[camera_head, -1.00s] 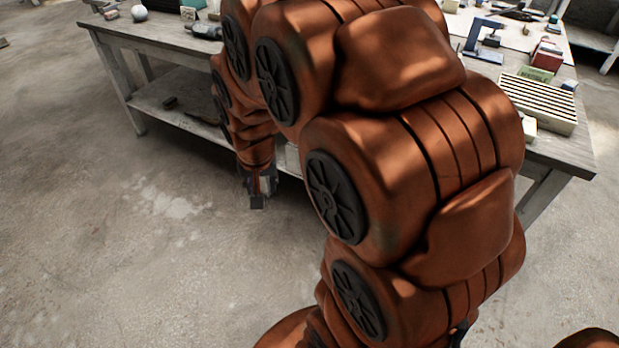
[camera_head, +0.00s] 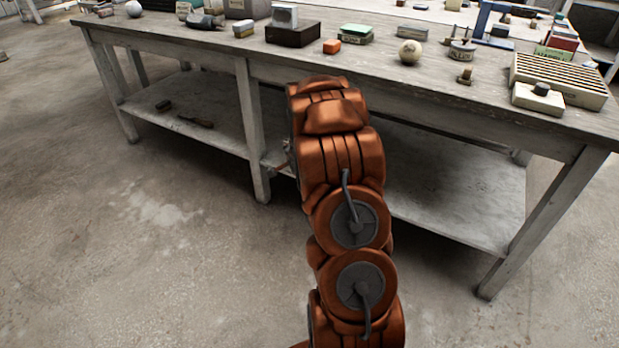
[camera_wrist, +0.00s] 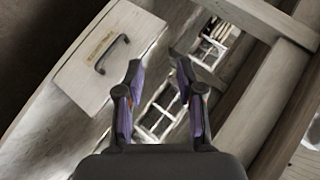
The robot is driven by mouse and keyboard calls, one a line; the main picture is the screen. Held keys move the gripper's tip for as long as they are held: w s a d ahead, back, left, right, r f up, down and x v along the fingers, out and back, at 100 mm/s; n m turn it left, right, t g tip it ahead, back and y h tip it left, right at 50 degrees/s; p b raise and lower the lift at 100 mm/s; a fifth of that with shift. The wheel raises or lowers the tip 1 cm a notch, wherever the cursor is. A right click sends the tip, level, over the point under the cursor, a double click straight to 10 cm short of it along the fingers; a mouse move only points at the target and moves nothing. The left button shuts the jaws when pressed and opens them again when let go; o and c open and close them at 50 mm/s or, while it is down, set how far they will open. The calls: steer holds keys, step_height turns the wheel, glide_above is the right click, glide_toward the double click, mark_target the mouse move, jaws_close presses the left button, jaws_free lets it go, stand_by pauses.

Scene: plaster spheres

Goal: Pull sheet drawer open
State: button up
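The sheet drawer (camera_wrist: 130,28) shows in the wrist view at the upper left as a pale, worn front with a small label (camera_wrist: 101,46) and a dark bow handle (camera_wrist: 109,53). It looks tilted in that view and appears shut. My gripper (camera_wrist: 160,70) is open and empty, its two purple-padded fingers apart. In the picture it lies right of and below the handle, not touching it. In the head view my arm hides the gripper and the drawer.
A long wooden workbench (camera_head: 180,35) with a lower shelf (camera_head: 440,200) stands ahead; its legs (camera_head: 250,130) are close to my arm. The floor (camera_head: 120,260) at left is clear.

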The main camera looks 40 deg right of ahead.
steer(key=d+f+m+t+h+b, duration=0.1)
steer(key=d+f+m+t+b, duration=0.15)
steer(key=d+f+b, duration=0.4)
steer(key=d+f+m+t+h+b, duration=0.15)
steer(key=d+f+m, duration=0.25)
steer(key=f, duration=0.6)
steer(key=shift+b+x, duration=1.05)
steer(key=shift+x, duration=2.2)
steer(key=shift+r, duration=0.25)
steer(key=shift+c, duration=0.4)
jaws_close()
